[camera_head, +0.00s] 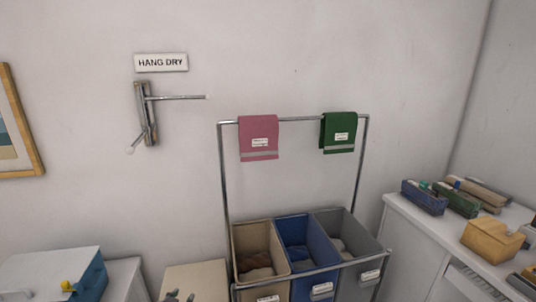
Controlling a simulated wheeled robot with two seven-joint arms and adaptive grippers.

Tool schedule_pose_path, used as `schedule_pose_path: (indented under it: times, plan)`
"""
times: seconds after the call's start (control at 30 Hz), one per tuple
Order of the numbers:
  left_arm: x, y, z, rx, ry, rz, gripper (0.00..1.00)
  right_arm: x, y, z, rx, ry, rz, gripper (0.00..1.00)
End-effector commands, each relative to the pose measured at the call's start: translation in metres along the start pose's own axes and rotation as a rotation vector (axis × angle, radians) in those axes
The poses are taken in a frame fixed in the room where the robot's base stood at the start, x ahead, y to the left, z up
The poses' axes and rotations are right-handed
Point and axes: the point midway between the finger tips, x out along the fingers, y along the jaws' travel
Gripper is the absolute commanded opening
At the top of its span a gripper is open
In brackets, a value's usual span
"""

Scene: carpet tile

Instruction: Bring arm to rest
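A small dark grey shape (177,297) at the bottom edge, left of the bins, looks like the tip of my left gripper. It is cut off by the frame, so I cannot tell whether it is open or shut, or whether it holds anything. My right gripper is not in view. A pink towel (258,137) and a green towel (338,132) hang over the top rail of a metal rack.
The rack carries a beige bin (258,238), a blue bin (296,232) and a grey bin (352,223), with cloth inside. A wall hook (147,112) hangs below a "HANG DRY" sign (161,63).

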Motion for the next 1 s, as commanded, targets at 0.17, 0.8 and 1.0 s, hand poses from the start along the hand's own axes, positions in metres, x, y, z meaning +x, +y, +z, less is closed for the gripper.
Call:
schedule_pose_path:
  times: [0.17,0.8,1.0]
  plan:
    - [-0.025,0.021,0.038,-0.032,-0.156,0.039,0.35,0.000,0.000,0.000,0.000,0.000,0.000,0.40]
    - [-0.113,0.067,0.120,-0.087,-0.545,0.163,0.35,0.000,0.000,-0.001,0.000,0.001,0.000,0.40]
    - [-0.129,0.072,0.130,-0.091,-0.603,0.184,0.35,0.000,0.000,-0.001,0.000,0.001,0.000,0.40]
